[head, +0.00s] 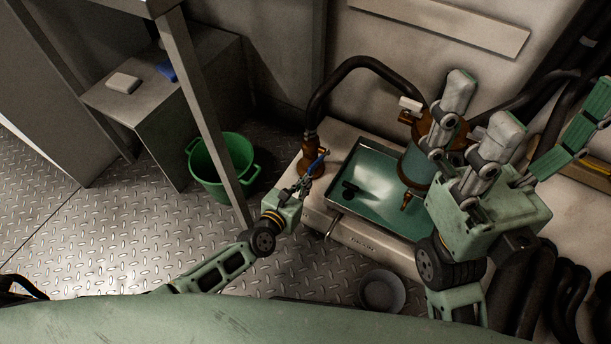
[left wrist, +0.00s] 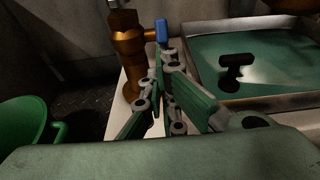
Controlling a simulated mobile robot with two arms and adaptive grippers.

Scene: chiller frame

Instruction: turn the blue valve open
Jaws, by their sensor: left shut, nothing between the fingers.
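The blue valve handle (head: 318,162) sticks out from the right side of a brass valve body (head: 312,148) at the left end of a pale bench. In the left wrist view the blue handle (left wrist: 162,30) shows at the top centre, beside the brass body (left wrist: 128,50). My left gripper (head: 306,183) is shut and empty. Its fingertips (left wrist: 163,72) are close below the handle in the picture; whether they touch it I cannot tell. My right gripper (head: 515,125) is raised at the right, close to the camera, with its fingers spread open and nothing seen between them.
A metal tray (head: 371,147) with a dark T-shaped piece (head: 350,190) lies right of the valve. A black hose (head: 350,64) arches from the valve. A green bucket (head: 205,172) and a post (head: 202,100) are left.

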